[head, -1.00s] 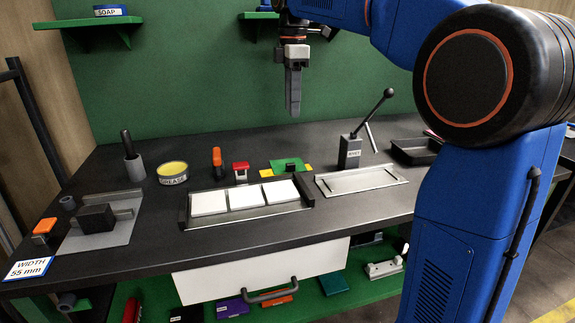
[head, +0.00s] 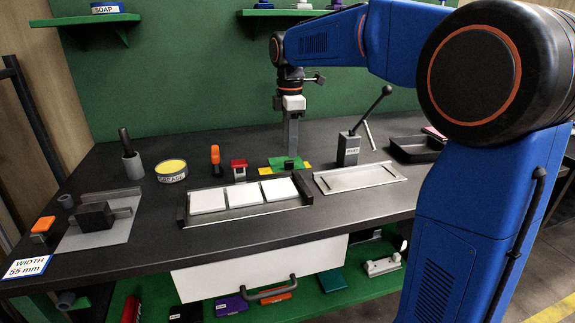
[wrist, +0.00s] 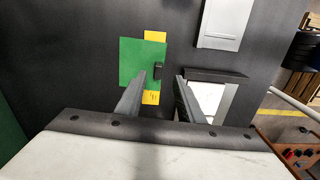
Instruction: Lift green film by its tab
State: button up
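The green film (head: 274,162) lies flat on the dark bench, behind the tray of white tiles. It also shows in the wrist view (wrist: 136,62), with a yellow piece (wrist: 155,36) at one end and another (wrist: 151,97) at the other. A small black tab (wrist: 158,71) stands at the film's edge. My gripper (wrist: 160,79) is open and empty, pointing down over the film, with the tab between its fingertips in the picture. In the head view my gripper (head: 290,153) hides part of the film; the exact height gap cannot be told.
The tray (head: 250,211) with white tiles stands in front of the film. To the right are an empty metal plate (head: 360,179) and a lever press (head: 348,150). A red-topped block (head: 239,168), an orange-topped tool (head: 215,156) and a grease tin (head: 172,171) stand left.

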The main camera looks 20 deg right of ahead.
aim_at(289, 161)
jog(key=shift+w+f, duration=0.15)
jog(key=shift+f, duration=2.1)
grip_shut()
